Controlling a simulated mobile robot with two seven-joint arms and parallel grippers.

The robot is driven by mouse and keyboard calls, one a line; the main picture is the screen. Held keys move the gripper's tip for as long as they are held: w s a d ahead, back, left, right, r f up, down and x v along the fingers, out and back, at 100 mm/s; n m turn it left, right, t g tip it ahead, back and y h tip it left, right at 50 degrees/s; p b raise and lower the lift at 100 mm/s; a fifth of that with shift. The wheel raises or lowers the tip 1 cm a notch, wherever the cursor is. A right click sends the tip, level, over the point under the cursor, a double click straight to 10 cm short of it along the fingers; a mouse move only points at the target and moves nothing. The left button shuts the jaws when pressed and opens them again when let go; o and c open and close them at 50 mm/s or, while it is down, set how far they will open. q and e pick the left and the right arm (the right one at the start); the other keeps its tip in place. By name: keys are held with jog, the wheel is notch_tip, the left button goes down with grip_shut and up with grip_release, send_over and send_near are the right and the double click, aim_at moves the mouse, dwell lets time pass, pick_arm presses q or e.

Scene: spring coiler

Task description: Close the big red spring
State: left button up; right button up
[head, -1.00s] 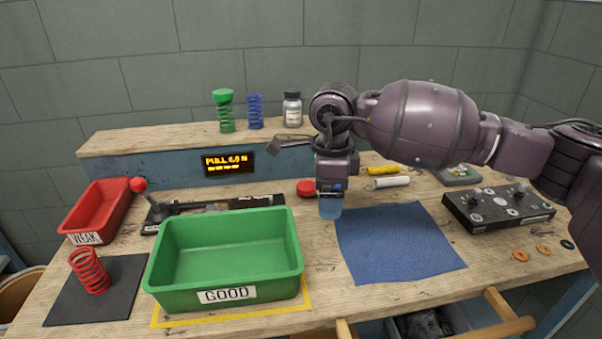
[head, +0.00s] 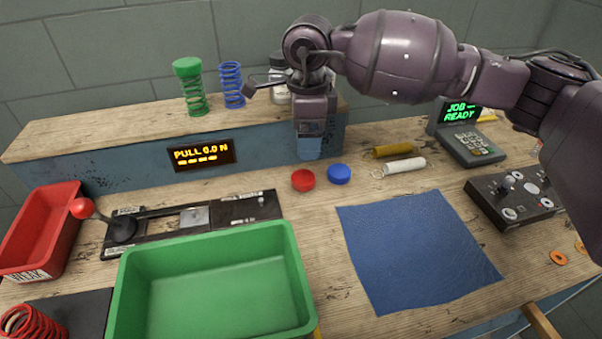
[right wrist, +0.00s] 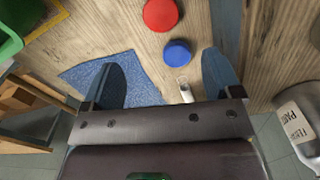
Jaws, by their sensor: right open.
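The red spring (head: 32,322) stands at the lower left on a dark mat, cut off by the picture's edge. Its top is uncovered. A red cap (head: 303,180) lies on the bench in front of the blue riser. It also shows in the right wrist view (right wrist: 160,14). A blue cap (head: 339,174) lies just right of it and shows in the wrist view too (right wrist: 177,52). My right gripper (head: 309,155) points down above the bench near the riser, behind the red cap. It is open and empty (right wrist: 163,65). My left gripper is not in view.
A green bin (head: 210,252) stands between the red spring and the blue cloth (head: 415,245). A lever fixture (head: 190,218) lies behind it. The red bin (head: 38,235) is at left. A capped green spring (head: 190,88), blue spring (head: 231,85) and jar (head: 280,85) stand on the shelf.

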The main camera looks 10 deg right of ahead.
jog(key=shift+s, duration=0.1)
jog(key=b, duration=0.1)
send_over(307, 177)
notch_tip(307, 177, down, 5)
jog(key=shift+f, duration=0.35)
jog(key=shift+r, duration=0.1)
